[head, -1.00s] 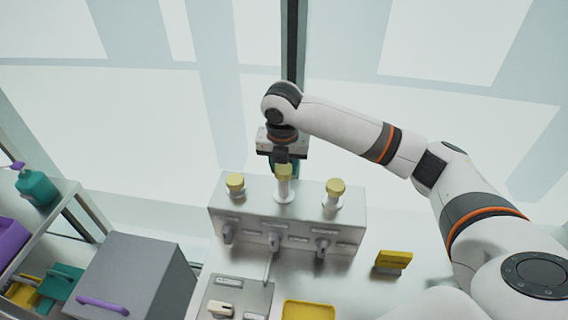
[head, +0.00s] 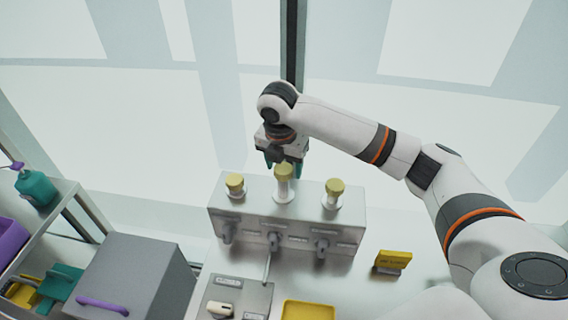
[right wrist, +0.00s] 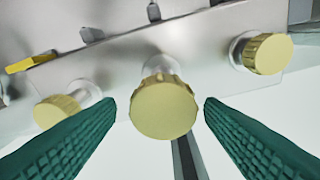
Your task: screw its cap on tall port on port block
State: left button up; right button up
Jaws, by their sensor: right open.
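The metal port block (head: 287,222) stands on the bench with three ports in a row, each with a yellow cap on top. The cap on the middle, tallest port (head: 284,190) is the middle yellow cap (head: 284,170). It also shows large in the right wrist view (right wrist: 163,108). My right gripper (head: 283,163) is open, pointing down just behind and above this cap. In the right wrist view its teal fingers (right wrist: 158,104) lie left and right of the cap, with gaps and no visible contact. My left gripper is not in view.
The left cap (head: 235,180) and right cap (head: 335,186) flank the middle port. Levers (head: 274,241) line the block's front.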

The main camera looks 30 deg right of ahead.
jog(key=n, duration=0.5)
jog(key=shift+n+y, duration=0.3)
jog(key=shift+n, duration=0.1)
jog(key=n, duration=0.3)
jog(key=n+y, duration=0.1)
jog(key=n, duration=0.2)
jog(key=shift+t, duration=0.3)
jog(key=c, duration=0.8)
jog(key=m, duration=0.5)
jog(key=shift+a+m+h, duration=0.1)
jog(key=shift+m+h, duration=0.2)
jog(key=shift+h, duration=0.1)
jog(key=shift+c, duration=0.2)
jog(key=m, duration=0.6)
jog(key=shift+g+h, duration=0.4)
jog(key=o, duration=0.8)
jog(key=shift+d, duration=0.2)
jog(key=shift+o, duration=0.2)
